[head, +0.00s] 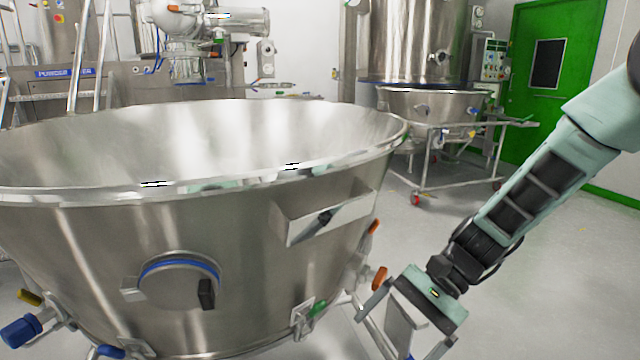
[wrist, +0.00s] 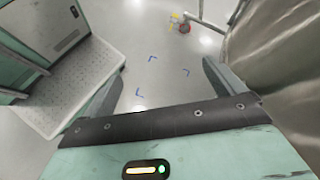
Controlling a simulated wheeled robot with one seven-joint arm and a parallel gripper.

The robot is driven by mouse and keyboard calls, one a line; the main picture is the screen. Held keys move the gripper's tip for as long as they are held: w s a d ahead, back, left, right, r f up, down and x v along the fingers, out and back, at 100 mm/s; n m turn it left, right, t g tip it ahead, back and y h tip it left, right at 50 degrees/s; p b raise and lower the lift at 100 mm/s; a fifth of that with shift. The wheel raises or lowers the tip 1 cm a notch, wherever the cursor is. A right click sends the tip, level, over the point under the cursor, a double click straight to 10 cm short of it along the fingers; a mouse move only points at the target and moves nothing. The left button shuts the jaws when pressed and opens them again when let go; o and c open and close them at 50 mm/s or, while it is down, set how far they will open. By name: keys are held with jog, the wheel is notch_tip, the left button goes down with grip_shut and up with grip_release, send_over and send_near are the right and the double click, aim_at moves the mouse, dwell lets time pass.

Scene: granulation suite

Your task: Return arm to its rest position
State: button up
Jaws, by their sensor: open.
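My gripper (head: 402,338) is low at the right of the large steel bowl in the head view, pointing down, with the arm reaching in from the right edge. Its fingers are apart, and in the wrist view the gripper (wrist: 160,85) has only grey floor between them. The steel bowl (head: 120,240) fills the left front of the head view. Its curved wall (wrist: 285,55) shows close on the right in the wrist view. The gripper overlaps the bowl's frame in the head view; I cannot tell whether they touch.
An orange handle (head: 379,277) and a latch (head: 303,318) stick out from the bowl's right side. A second steel bowl (head: 430,103) on a wheeled frame stands behind. A green door (head: 552,80) is at the back right. The floor (head: 560,270) at right is clear.

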jog(key=s+d+r+n+t+h, duration=0.1)
jog(key=s+r+n+t+h, duration=0.2)
jog(key=s+n, duration=0.5)
jog(key=s+d+r+n+t+h, duration=0.1)
jog(key=s+r+n+h, duration=0.2)
jog(key=s+n+h, duration=0.45)
notch_tip(320, 180, up, 27)
jog(key=s+y+p, duration=0.1)
jog(key=s+p, duration=0.1)
jog(key=p, duration=2.4)
jog(key=shift+d+f+m+t+y+p, duration=0.15)
jog(key=shift+d+m+t+y+p, duration=0.05)
jog(key=shift+m+t+y+p, duration=0.2)
jog(key=shift+c, duration=0.3)
